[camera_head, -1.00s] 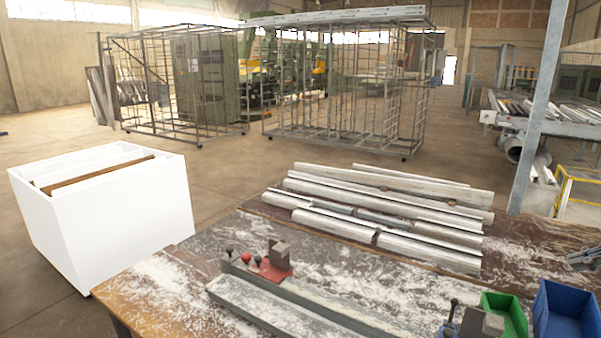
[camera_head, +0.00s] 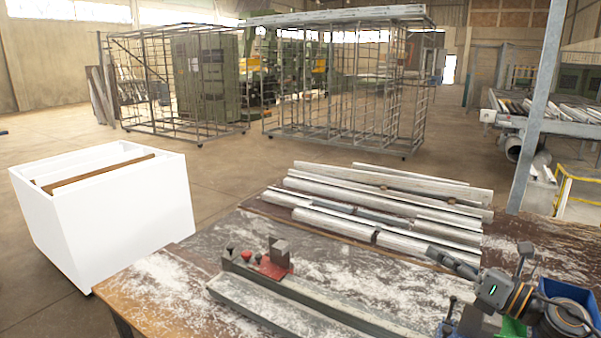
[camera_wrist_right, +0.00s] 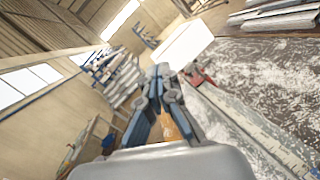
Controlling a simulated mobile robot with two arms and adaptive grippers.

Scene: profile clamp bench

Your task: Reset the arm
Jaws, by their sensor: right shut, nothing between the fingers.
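My right gripper (camera_head: 434,254) reaches in from the lower right in the head view, its fingers pointing left. It is above the work table (camera_head: 160,293), in front of the profile bars in the picture. In the right wrist view the two dark fingers (camera_wrist_right: 163,72) meet at their tips with nothing between them. My left gripper is not in view. The clamp fixture with its red base (camera_head: 272,265) stands on the table, well left of my right gripper.
Several metal profile bars (camera_head: 370,205) lie across the back of the table. A white bin (camera_head: 125,220) stands on the floor at left. A green bin (camera_head: 514,328) and a blue bin (camera_head: 570,290) at lower right are partly hidden by my arm. A grey post (camera_head: 540,110) rises behind.

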